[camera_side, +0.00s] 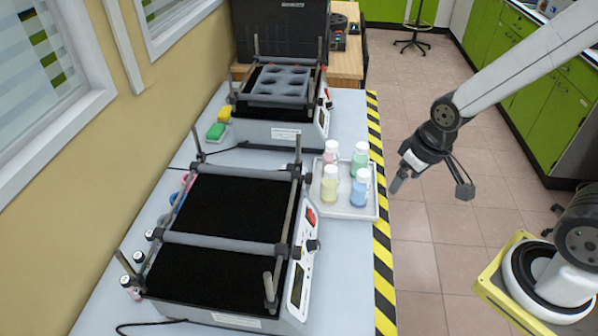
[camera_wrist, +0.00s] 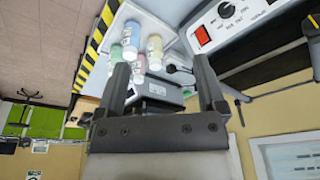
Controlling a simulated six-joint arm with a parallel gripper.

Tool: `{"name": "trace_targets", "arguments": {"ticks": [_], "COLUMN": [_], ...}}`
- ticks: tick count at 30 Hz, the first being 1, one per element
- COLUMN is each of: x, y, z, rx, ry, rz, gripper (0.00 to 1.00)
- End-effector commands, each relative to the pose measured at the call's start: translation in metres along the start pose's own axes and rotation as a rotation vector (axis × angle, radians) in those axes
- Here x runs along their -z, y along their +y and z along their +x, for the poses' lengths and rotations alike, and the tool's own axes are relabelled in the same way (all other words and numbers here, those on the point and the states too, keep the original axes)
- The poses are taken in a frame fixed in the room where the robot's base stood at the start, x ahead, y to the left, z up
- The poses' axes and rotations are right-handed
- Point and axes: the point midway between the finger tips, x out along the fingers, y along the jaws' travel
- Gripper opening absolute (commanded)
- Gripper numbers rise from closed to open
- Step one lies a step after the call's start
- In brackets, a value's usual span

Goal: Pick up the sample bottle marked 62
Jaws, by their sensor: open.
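Several sample bottles with white caps stand upright on a white tray (camera_side: 344,212): pink (camera_side: 331,153), green (camera_side: 360,158), yellow (camera_side: 329,184) and blue (camera_side: 360,188). The wrist view shows the blue bottle (camera_wrist: 131,38), green bottle (camera_wrist: 115,54), yellow bottle (camera_wrist: 154,48) and pink bottle (camera_wrist: 138,70) beyond my fingers. The labels are too small to read, so I cannot tell which is marked 62. My gripper (camera_side: 397,184) is open and empty, to the right of the tray and apart from the bottles. Its fingers show in the wrist view (camera_wrist: 162,78), partly hiding the bottles' surroundings.
A large black-topped shaker (camera_side: 210,212) with metal bars fills the near bench, left of the tray. Another shaker holds a grey rack (camera_side: 280,82) behind. Yellow and green sponges (camera_side: 217,131) lie beside it. Striped tape (camera_side: 380,250) marks the bench's right edge.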

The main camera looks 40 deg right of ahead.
Motion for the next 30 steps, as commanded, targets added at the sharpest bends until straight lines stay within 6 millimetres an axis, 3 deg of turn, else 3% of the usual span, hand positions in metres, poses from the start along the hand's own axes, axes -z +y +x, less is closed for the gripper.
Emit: {"name": "trace_targets", "arguments": {"ticks": [6,8,20,25,30], "x": [0.000,0.000,0.009,0.034,0.077], "y": [0.000,0.000,0.004,0.015,0.036], "z": [0.000,0.000,0.003,0.012,0.030], "rx": [0.000,0.000,-0.008,-0.032,-0.062], "ry": [0.000,0.000,0.018,0.075,0.176], "rz": [0.000,0.000,-0.001,-0.013,-0.037], "gripper": [0.89,0.97,0.97,0.97,0.97]}}
